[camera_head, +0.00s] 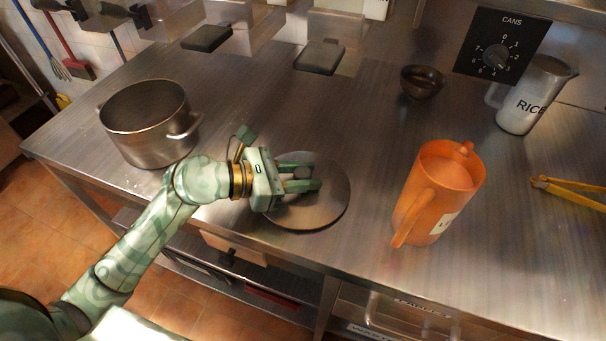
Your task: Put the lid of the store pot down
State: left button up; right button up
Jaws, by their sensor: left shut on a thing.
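The lid (325,208) is a round, flat steel disc near the front edge of the counter, right of the pot. My left gripper (312,180) is over the lid, its two fingers shut on what looks like the lid's knob, which the fingers mostly hide. I cannot tell whether the lid touches the counter or hangs just above it. The steel store pot (150,123) stands open and upright on the left part of the counter, with a handle on its right side. My right gripper is not in view.
An orange jug (436,195) stands right of the lid. A dark bowl (422,81), a RICE container (533,97) and yellow tongs (572,190) are farther right. A dial panel (501,45) is behind. The steel counter (240,95) is clear between the pot and the bowl.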

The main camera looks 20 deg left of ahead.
pick_arm(q)
jog(key=o, duration=1.1)
jog(key=shift+f, duration=0.1)
jog(key=shift+c, duration=0.2)
jog(key=shift+s+a+r, duration=0.1)
jog(key=shift+r, duration=0.1)
jog(key=p+v, duration=0.1)
jog(key=v, duration=1)
jog(key=shift+s+a+r, duration=0.1)
jog(key=shift+s+a, duration=0.15)
